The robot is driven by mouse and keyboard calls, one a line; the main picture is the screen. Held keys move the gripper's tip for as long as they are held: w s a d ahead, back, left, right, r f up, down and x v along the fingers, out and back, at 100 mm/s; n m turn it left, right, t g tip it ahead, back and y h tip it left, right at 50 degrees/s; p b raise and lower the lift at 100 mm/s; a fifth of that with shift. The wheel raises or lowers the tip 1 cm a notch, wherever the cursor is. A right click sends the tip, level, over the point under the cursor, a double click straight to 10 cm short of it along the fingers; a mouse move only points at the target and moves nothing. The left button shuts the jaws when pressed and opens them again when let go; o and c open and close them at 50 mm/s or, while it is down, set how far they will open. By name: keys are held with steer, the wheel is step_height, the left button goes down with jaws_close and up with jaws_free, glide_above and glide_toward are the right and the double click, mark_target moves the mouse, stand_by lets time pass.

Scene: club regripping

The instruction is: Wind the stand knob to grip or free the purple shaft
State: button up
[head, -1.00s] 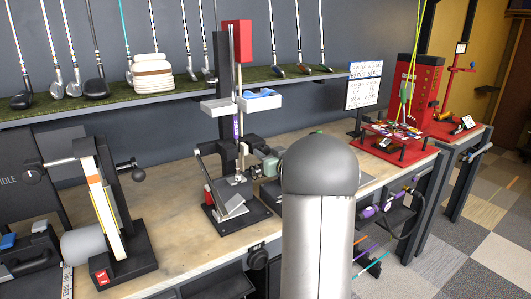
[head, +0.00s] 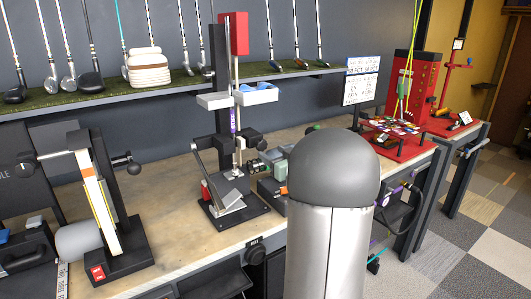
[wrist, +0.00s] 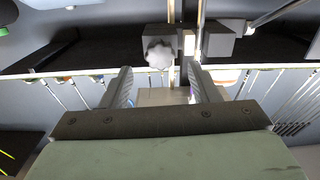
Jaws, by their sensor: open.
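The stand (head: 221,60) rises from a black base plate on the bench. The shaft stands upright in it, with a purple section (head: 233,121) just above the stand's dark clamp (head: 241,142). In the wrist view, which is upside down, a grey lobed knob (wrist: 158,55) sits on the clamp beside the shaft. My gripper (wrist: 159,69) is open and empty. Its two dark fingers point toward the clamp, and the knob shows between and beyond their tips. I cannot tell whether they touch it. Some purple (wrist: 190,91) shows near the right finger. My arm hides part of the bench right of the stand.
White trays (head: 256,95) are fixed to the stand above the clamp. A black fixture (head: 118,240) stands on the left of the bench. Clubs lean along the green shelf (head: 110,92) behind. A red station (head: 405,85) is at the right. The bench between fixture and stand is clear.

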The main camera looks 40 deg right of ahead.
steer(key=s+a+b, duration=0.1)
steer(key=s, duration=1)
steer(key=shift+b, duration=0.35)
steer(key=shift+w, duration=0.1)
steer(key=w+a+f+m+g+h, duration=0.1)
steer(key=a+f+g+h, duration=0.1)
steer(key=a+f+g, duration=0.35)
steer(key=w+a+f+m+g+h, duration=0.1)
steer(key=a+f+m+g, duration=0.15)
steer(key=a, duration=0.65)
steer(key=s+a+f+n+g+y, duration=0.2)
steer(key=s+a+f+g, duration=0.2)
steer(key=s+a, duration=0.5)
steer(key=s+a+f+n+g+y, duration=0.2)
steer(key=s+a+f+g, duration=0.3)
steer(key=s+a, duration=0.4)
steer(key=a, duration=0.3)
steer(key=shift+s+a+f+g+y, duration=0.2)
steer(key=shift+s+a+g+y, duration=0.1)
steer(key=shift+s+y, duration=0.1)
